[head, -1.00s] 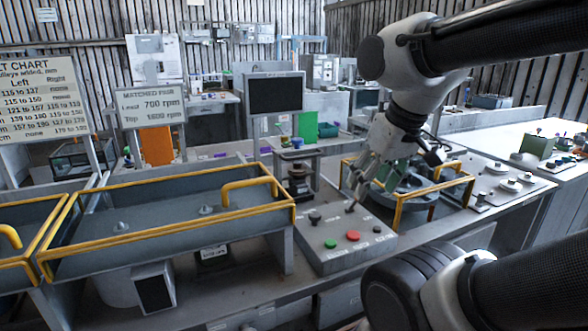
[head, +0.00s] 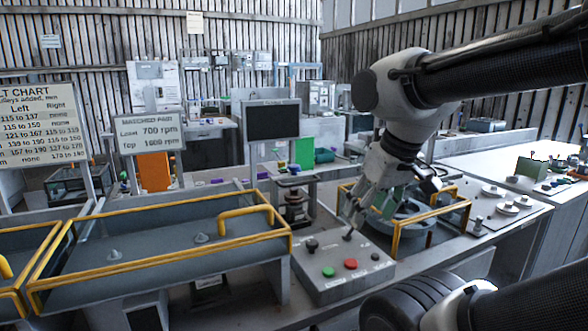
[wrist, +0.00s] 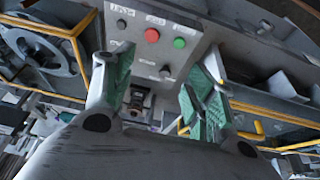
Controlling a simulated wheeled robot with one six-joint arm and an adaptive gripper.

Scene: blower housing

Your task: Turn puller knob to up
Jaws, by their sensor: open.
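A grey sloped control panel (head: 335,287) stands on the bench below my gripper. It carries a black knob (head: 312,245), a dark knob or lever (head: 348,236), a smaller black knob (head: 375,257), a green button (head: 328,271) and a red button (head: 350,264). The labels are too small to read, so I cannot tell which is the puller knob. My gripper (head: 352,218) hangs just above the panel's far edge, close to the dark lever. In the wrist view its green-padded fingers (wrist: 158,90) are spread with nothing held; a grey knob (wrist: 165,71) shows beyond them.
A yellow-railed guard (head: 396,235) around a round machine stands right of the panel. A yellow-railed tray (head: 165,250) lies to the left. A small press (head: 296,205) stands behind the panel. A monitor (head: 273,122) is further back.

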